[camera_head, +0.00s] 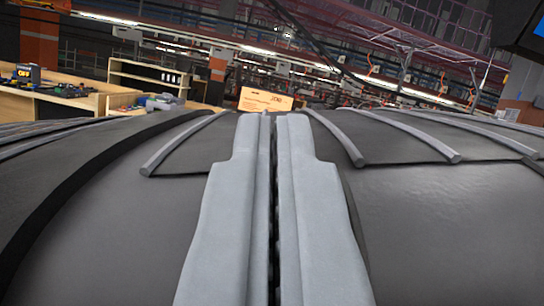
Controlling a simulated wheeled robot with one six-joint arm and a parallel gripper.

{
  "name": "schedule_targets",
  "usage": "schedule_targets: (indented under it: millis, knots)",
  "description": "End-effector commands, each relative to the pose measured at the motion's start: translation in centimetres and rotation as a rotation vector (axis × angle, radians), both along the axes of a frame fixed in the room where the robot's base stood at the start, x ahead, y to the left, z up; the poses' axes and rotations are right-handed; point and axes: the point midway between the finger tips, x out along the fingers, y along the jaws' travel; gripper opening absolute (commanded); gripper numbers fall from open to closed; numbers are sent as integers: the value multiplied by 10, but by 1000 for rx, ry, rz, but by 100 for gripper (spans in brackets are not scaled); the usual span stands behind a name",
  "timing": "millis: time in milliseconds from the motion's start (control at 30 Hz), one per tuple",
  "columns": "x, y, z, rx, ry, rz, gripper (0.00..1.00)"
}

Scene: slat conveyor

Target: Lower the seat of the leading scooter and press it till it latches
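My gripper (271,120) reaches forward up the middle of the view, its two grey fingers side by side with only a thin dark slit between them. It is shut, with nothing seen between the fingers. A broad dark padded surface with raised grey ribs, which looks like a scooter seat (450,215), fills the lower view close on both sides of the fingers. Whether the fingers touch it cannot be told. The part beneath the fingers is hidden. The rest of the scooter, the seat's hinge and its latch are not in view.
Behind stand a wooden workbench (75,103) with small parts and a dark box (27,74), a wooden shelf unit (148,75) and a lettered tan board (265,100). A dark screen (518,30) hangs at upper right. Lights and metal framing cross the background.

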Motion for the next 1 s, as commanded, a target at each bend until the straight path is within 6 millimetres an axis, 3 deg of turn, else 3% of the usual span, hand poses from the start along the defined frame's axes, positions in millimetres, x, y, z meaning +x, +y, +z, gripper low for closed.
schedule_targets:
  millis: [100, 400, 1000]
  knots:
    - [2, -19, -27, 64, 10, -4, 0]
    - [3, -42, -62, 165, 11, -2, 0]
    - [5, -46, -73, 187, 20, -4, 0]
